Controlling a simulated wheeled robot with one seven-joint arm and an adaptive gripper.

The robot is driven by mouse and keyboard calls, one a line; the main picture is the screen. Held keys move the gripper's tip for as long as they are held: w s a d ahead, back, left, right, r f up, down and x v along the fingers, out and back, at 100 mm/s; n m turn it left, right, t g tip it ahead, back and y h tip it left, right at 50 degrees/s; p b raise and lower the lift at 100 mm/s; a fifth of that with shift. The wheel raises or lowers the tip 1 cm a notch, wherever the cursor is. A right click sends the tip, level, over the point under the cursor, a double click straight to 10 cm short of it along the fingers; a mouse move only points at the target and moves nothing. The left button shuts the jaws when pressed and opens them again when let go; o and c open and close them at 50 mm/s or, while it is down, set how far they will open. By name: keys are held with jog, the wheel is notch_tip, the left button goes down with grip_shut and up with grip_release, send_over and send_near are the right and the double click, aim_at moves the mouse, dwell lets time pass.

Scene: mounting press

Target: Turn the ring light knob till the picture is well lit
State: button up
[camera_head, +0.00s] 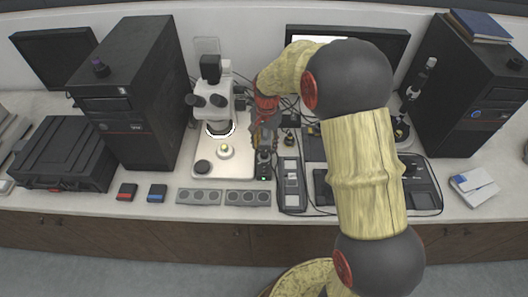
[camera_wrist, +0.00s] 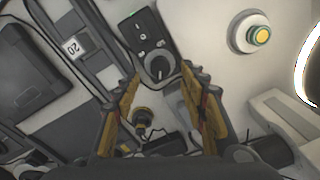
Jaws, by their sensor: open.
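The ring light control box (camera_head: 263,171) is a small black unit at the right edge of the microscope's white base. In the wrist view the control box (camera_wrist: 142,30) shows its dark round knob (camera_wrist: 159,67) with a pointer mark. My gripper (camera_head: 264,147) is above the knob end of the box. In the wrist view my gripper (camera_wrist: 161,76) is open, with one fingertip on each side of the knob; contact cannot be told. The ring light (camera_head: 220,129) glows under the microscope (camera_head: 212,100). The monitor (camera_head: 390,42) is partly hidden behind my arm, and its picture cannot be judged.
A sample on a round holder (camera_head: 225,151) sits on the microscope base (camera_head: 205,171). A long dark device (camera_head: 291,190) lies close right of the control box. Grey blocks (camera_head: 199,197) line the front. Dark towers (camera_head: 130,100) flank the bench.

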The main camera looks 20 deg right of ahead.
aim_at(265, 153)
jog(key=shift+f+b, duration=0.35)
jog(key=shift+f, duration=1.85)
grip_shut()
